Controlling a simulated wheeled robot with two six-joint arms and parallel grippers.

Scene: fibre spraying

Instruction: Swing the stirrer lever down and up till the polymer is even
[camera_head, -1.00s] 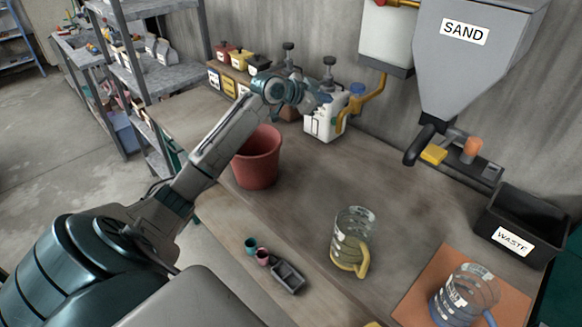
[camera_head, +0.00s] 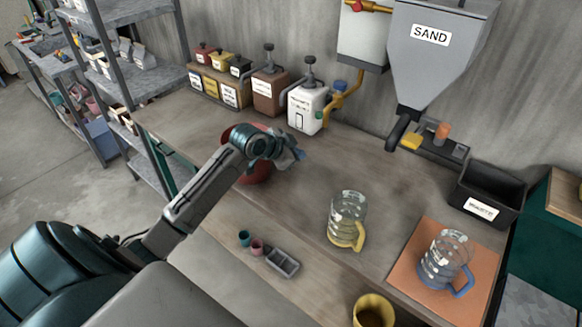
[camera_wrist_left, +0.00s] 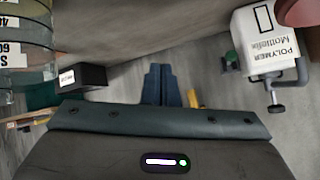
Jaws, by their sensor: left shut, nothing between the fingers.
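The white polymer container (camera_head: 305,108) stands against the back wall, upright, with a dark knobbed top (camera_head: 309,70). In the left wrist view it appears upside down with its POLYMER label (camera_wrist_left: 272,50) at the upper right, and a dark T-shaped handle (camera_wrist_left: 276,108) sticks out of it. I cannot tell whether this handle is the stirrer lever. My left gripper (camera_head: 299,154) is shut and empty, above the bench in front of the container and apart from it. Its fingers also show in the left wrist view (camera_wrist_left: 160,84). My right gripper is out of view.
My left arm partly hides a red bucket (camera_head: 257,168). A yellow-handled jug (camera_head: 347,222) stands mid-bench; a blue-handled jug (camera_head: 444,262) stands on an orange mat (camera_head: 408,279). A black waste bin (camera_head: 487,190) is at right. A grey sand hopper (camera_head: 435,55) hangs above the bench.

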